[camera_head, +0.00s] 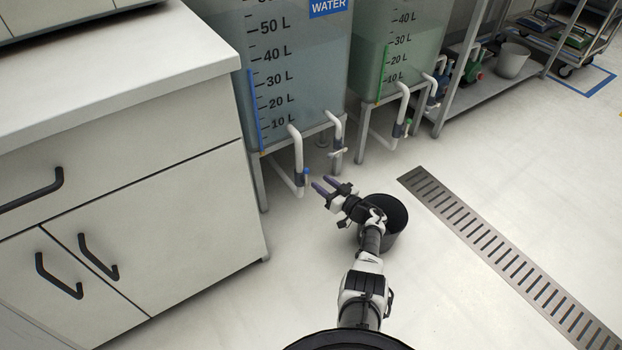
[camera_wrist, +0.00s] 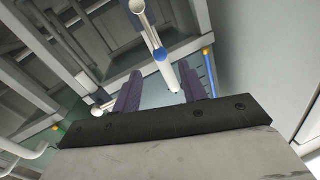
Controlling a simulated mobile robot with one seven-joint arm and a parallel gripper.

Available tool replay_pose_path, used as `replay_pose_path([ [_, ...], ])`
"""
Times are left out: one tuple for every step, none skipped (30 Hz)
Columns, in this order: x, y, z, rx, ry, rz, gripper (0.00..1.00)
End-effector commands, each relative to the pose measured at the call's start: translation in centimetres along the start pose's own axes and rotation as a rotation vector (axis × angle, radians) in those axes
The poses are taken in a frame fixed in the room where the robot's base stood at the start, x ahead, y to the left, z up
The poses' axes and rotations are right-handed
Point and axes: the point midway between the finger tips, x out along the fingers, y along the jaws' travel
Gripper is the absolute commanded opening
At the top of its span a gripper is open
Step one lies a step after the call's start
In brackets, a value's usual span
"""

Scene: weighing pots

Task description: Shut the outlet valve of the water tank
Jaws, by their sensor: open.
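The water tank (camera_head: 295,75) stands on a grey frame, with a blue WATER sign and litre marks. Its white outlet pipe (camera_head: 297,145) bends down to a valve with a blue part (camera_head: 306,174), low at the front. My gripper (camera_head: 325,184), with purple fingers, is open and empty just right of this valve. In the wrist view the fingers stand apart (camera_wrist: 163,95), and the white pipe with its blue valve part (camera_wrist: 160,54) shows between and beyond them. I cannot tell whether they touch it. The handle's exact angle is unclear.
A black bucket (camera_head: 394,222) stands on the floor beside my forearm. A second pipe with a pale valve (camera_head: 339,151) is right of the outlet. A greenish tank (camera_head: 390,50) stands further right. A white cabinet (camera_head: 150,190) bounds the left; a floor drain (camera_head: 490,240) crosses open floor.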

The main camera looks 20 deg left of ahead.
Motion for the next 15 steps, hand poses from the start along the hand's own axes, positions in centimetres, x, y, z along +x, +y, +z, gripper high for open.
replay_pose_path([
  [1.3, -0.1, 0.4, -0.001, 0.001, -0.005, 0.42],
  [1.9, 0.0, 0.4, -0.001, 0.001, -0.003, 0.42],
  [2.6, 0.0, 0.5, 0.0, 0.0, -0.003, 0.42],
  [3.1, 0.0, 0.4, -0.001, 0.001, -0.003, 0.42],
  [3.6, 0.0, 0.3, -0.001, 0.001, -0.003, 0.42],
  [4.2, 0.0, 0.4, 0.0, 0.001, -0.003, 0.42],
  [4.5, 0.0, 0.4, 0.0, 0.0, -0.002, 0.42],
  [4.8, 0.1, 0.3, -0.001, 0.0, -0.001, 0.42],
  [5.2, 0.0, 0.3, -0.001, 0.0, -0.002, 0.42],
  [5.5, 0.0, 0.2, 0.0, 0.0, -0.002, 0.42],
  [5.7, 0.0, 0.2, 0.0, 0.0, -0.001, 0.42],
  [5.8, 0.0, 0.1, 0.0, 0.0, -0.001, 0.42],
  [6.0, 0.0, 0.1, 0.0, 0.0, -0.001, 0.42],
  [6.0, 0.0, 0.1, 0.0, 0.0, 0.0, 0.42],
  [6.1, 0.0, 0.0, 0.0, 0.0, 0.0, 0.42],
])
